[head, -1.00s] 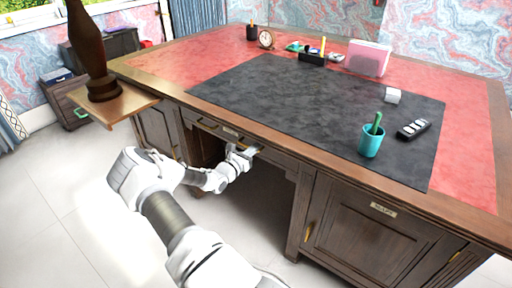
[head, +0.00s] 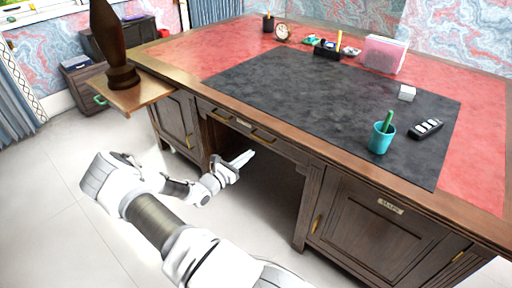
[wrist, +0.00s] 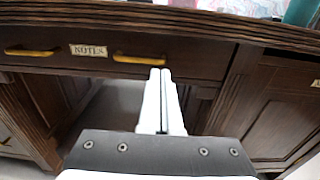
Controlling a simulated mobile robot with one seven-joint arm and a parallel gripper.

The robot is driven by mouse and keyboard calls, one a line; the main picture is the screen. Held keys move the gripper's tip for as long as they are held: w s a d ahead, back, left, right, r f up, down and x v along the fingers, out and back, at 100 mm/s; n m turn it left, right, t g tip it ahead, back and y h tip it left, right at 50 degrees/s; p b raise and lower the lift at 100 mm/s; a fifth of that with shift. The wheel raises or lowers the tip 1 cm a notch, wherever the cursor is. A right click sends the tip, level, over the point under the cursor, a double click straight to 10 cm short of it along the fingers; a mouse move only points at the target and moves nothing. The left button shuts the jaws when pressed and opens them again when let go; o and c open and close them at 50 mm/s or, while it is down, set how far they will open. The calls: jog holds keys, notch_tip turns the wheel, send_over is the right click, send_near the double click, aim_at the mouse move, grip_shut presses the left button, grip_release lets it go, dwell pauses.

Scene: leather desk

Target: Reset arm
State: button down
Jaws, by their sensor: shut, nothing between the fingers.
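My gripper (head: 243,158) is at the front of the desk, below the shut middle drawer (head: 232,117), which has brass handles. In the wrist view my gripper (wrist: 160,72) has its two white fingers together with nothing between them. The fingertips overlap the right brass handle (wrist: 140,58) in that picture; whether they touch it I cannot tell, but the head view shows them apart from the drawer front. My white arm reaches up from the bottom of the head view.
The desk (head: 470,210) has a dark mat (head: 290,90) bearing a teal cup (head: 381,138), a black remote (head: 426,128) and a white cube (head: 407,92). A dark vase (head: 112,45) stands on a pulled-out board (head: 150,93) at left. The floor in front is clear.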

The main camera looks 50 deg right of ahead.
jog(key=shift+a, duration=0.6)
jog(key=s+a+r+m+t+y, duration=0.2)
jog(key=s+a+r+m+y, duration=0.45)
jog(key=a+r, duration=0.5)
jog(key=s+a+r+m+t+y, duration=0.1)
jog(key=s+a+r+m+y, duration=0.55)
jog(key=a+r, duration=0.5)
jog(key=s+a+r+m+t+y, duration=0.2)
jog(key=s+a+r+m+y, duration=0.45)
jog(key=a, duration=0.75)
notch_tip(320, 180, up, 17)
jog(key=n+h+p, duration=0.1)
jog(key=p, duration=1.4)
jog(key=shift+w+r, duration=0.15)
jog(key=shift+a+h, duration=0.1)
jog(key=shift+h, duration=0.15)
